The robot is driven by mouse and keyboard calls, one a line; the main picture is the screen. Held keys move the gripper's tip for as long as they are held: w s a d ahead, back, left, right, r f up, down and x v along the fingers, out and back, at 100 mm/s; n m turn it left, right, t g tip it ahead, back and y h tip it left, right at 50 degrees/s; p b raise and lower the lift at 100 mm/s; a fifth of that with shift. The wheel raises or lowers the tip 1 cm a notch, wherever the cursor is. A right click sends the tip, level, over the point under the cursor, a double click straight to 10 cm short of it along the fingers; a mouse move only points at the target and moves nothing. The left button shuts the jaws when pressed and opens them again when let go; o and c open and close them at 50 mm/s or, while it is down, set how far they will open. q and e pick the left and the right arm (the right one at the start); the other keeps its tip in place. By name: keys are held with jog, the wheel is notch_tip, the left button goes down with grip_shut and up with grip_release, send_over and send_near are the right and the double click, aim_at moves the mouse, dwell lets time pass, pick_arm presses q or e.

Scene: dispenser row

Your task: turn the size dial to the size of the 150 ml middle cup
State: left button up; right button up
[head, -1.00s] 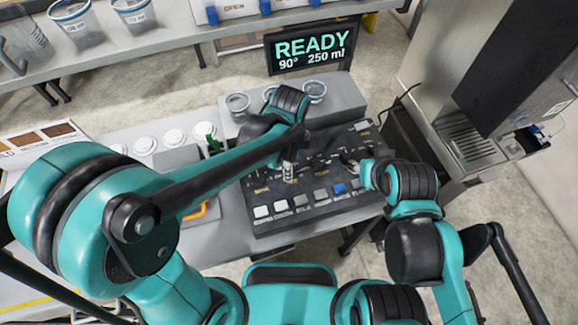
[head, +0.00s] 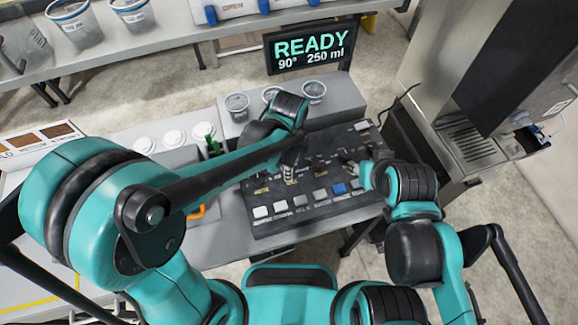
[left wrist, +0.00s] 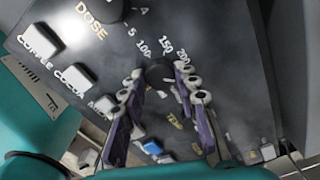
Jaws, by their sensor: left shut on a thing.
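The size dial (left wrist: 160,73) is a dark round knob on the black control panel (head: 265,224), with 100, 150 and 200 printed around it in the left wrist view. My left gripper (left wrist: 163,80) has its fingers on both sides of the dial and is shut on it; it also shows in the head view (head: 291,168). I cannot tell where the dial's pointer stands. The display (head: 311,48) reads READY, 90° and 250 ml. The middle cup (head: 270,93) stands on the grey block behind the panel, partly hidden by my left arm. My right gripper (head: 352,166) is over the panel's right side, its fingers unclear.
Two other cups, left (head: 237,104) and right (head: 314,90), stand on the grey block (head: 340,100). The dose dial (left wrist: 112,10) and a row of buttons (head: 300,202) lie close to my left gripper. A dispensing machine (head: 470,140) stands at the right.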

pick_arm(q)
jog(key=n, duration=0.8)
jog(key=shift+n, duration=0.4)
jog(key=n, duration=0.4)
jog(key=shift+n, duration=2.5)
jog(key=o, duration=1.2)
jog(key=shift+c, duration=0.2)
